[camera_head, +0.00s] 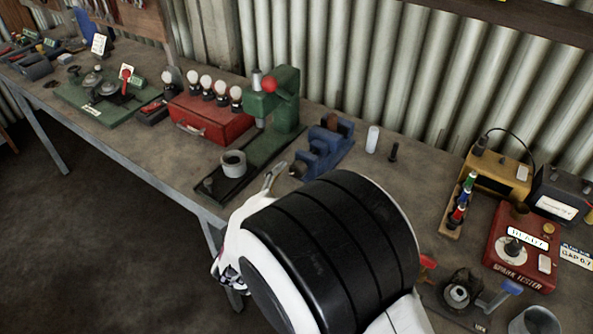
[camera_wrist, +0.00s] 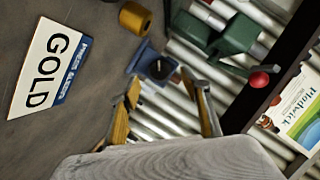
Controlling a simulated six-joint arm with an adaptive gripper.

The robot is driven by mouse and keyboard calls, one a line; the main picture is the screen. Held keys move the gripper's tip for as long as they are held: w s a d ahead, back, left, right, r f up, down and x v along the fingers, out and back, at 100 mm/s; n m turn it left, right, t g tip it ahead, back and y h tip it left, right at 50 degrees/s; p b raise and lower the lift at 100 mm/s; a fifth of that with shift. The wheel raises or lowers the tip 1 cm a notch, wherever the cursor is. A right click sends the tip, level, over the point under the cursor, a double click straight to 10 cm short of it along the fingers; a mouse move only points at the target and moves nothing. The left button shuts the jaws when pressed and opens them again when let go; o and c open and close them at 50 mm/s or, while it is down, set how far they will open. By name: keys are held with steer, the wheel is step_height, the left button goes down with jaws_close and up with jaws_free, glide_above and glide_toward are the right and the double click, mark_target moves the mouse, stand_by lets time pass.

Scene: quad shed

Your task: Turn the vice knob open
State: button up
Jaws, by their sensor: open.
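The blue vice (camera_head: 325,148) stands on the bench, with a brown block (camera_head: 333,122) at its jaws. A small brownish knob (camera_head: 298,170) shows at its near left end. In the wrist view, a blue part with a round dark face (camera_wrist: 157,67), which looks like the vice's end, lies just beyond the fingertips. My gripper (camera_wrist: 166,90) is open, with its two yellowish fingers apart and nothing between them. In the head view, one pale metal finger (camera_head: 271,178) shows left of the vice's near end. My black and white wrist hides the rest.
A green press (camera_head: 273,105) with a red ball knob stands left of the vice. A grey ring (camera_head: 233,163) sits at its foot. A white cylinder (camera_head: 372,139) is to the vice's right. The wrist view shows a GOLD sign (camera_wrist: 48,68) and an orange cylinder (camera_wrist: 135,18).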

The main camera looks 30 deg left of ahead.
mark_target(296, 173)
steer(key=shift+x, duration=3.05)
steer(key=c, duration=1.1)
